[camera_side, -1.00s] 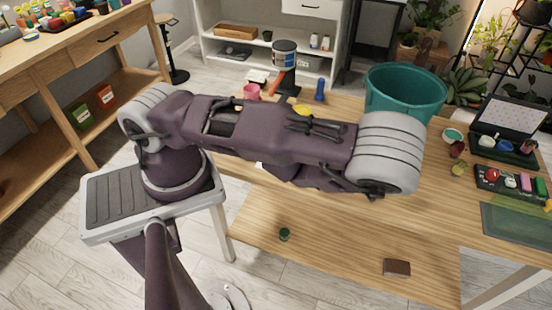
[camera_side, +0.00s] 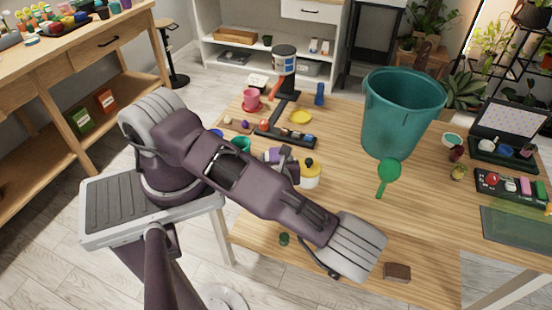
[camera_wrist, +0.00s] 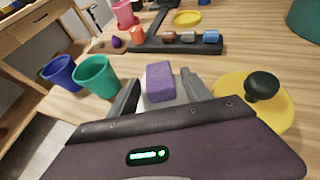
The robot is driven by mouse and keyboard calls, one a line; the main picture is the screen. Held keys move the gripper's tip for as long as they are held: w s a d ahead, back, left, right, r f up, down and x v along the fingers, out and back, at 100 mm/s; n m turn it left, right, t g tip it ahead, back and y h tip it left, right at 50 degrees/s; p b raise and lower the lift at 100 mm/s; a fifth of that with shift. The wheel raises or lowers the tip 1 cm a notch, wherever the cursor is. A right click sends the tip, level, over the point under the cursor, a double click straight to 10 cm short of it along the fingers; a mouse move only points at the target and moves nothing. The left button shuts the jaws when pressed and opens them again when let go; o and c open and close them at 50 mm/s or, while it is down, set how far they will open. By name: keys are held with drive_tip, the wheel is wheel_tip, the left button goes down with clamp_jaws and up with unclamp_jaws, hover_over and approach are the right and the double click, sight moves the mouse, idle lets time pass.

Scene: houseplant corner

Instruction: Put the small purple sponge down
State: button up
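The small purple sponge (camera_wrist: 160,82) is between the two fingers of my gripper (camera_wrist: 161,90) in the wrist view, and the gripper appears shut on it. In the side view the sponge (camera_side: 271,155) shows as a small purple patch at my gripper (camera_side: 280,157), partly hidden by the arm. The gripper is low over the wooden table, left of a yellow round thing with a black knob (camera_wrist: 262,88). I cannot tell whether the sponge touches the table.
A green cup (camera_wrist: 97,77) and a blue cup (camera_wrist: 60,73) stand left of the gripper. A dark tray (camera_wrist: 180,44) with small items lies beyond it. A teal bin (camera_side: 402,115) and green paddle-shaped thing (camera_side: 389,172) are to the right. The table between is mostly clear.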

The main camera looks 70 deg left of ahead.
drive_tip(key=v, duration=1.1)
drive_tip(key=s+d+r+n+h, duration=0.2)
drive_tip(key=r+n+h, duration=0.2)
drive_tip(key=r+n, duration=0.3)
drive_tip(key=s+d+r+n+h, duration=0.3)
drive_tip(key=r+n, duration=0.5)
drive_tip(key=r, duration=0.4)
drive_tip(key=s+d+r+n+h, duration=0.2)
drive_tip(key=r+n+h, duration=0.2)
drive_tip(key=r+n, duration=0.3)
wheel_tip(320, 180, up, 4)
drive_tip(key=shift+s+d+f+n+t+h, duration=0.2)
drive_tip(key=shift+d+n+t+h, duration=0.1)
drive_tip(key=shift+h, duration=0.1)
